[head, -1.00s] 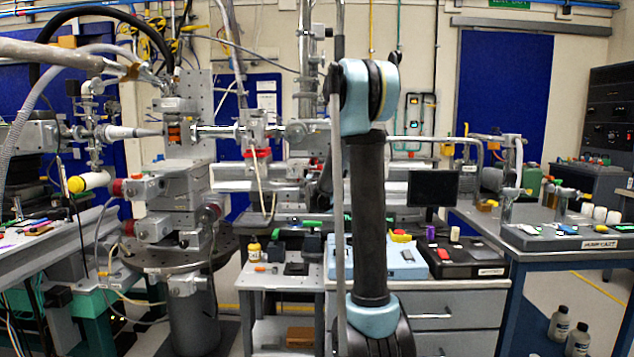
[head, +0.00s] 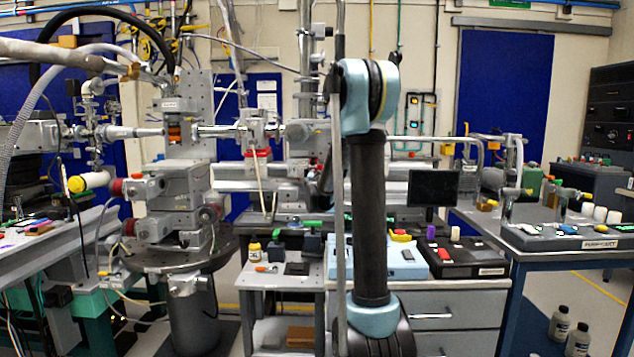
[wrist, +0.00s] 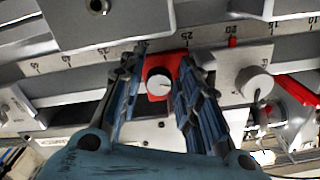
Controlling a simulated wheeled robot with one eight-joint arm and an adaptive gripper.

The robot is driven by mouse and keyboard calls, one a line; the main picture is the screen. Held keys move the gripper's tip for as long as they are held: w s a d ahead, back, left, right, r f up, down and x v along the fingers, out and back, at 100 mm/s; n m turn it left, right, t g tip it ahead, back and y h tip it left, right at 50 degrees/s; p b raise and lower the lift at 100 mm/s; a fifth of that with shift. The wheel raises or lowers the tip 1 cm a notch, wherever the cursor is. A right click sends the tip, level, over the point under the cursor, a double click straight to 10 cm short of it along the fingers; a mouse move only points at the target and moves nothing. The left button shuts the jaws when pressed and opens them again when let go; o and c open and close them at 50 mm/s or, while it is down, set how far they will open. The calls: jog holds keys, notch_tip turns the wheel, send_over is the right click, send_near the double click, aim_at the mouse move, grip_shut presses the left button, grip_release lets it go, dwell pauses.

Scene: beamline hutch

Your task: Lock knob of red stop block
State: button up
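The red stop block (wrist: 181,59) sits on a silver rail with a printed scale in the wrist view. Its round white-grey knob (wrist: 159,83) faces the camera, with a short dark mark toward its right side. My gripper (wrist: 161,68) is open, with its two ribbed blue-black fingers on either side of the knob. A narrow gap shows between each finger and the knob, and nothing is held. The fingers hide parts of the block's sides. In the head view my gripper is not visible, and I cannot clearly pick out the knob.
A grey block with a similar knob (wrist: 254,83) stands close to the right finger. Another knob (wrist: 6,113) is at the far left. A grey plate with a hole (wrist: 97,6) hangs above left. In the head view, a monitor (head: 433,188) stands beyond the drawer unit.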

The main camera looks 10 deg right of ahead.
jog(key=s+a, duration=0.2)
jog(key=s, duration=0.9)
jog(key=shift+s, duration=0.35)
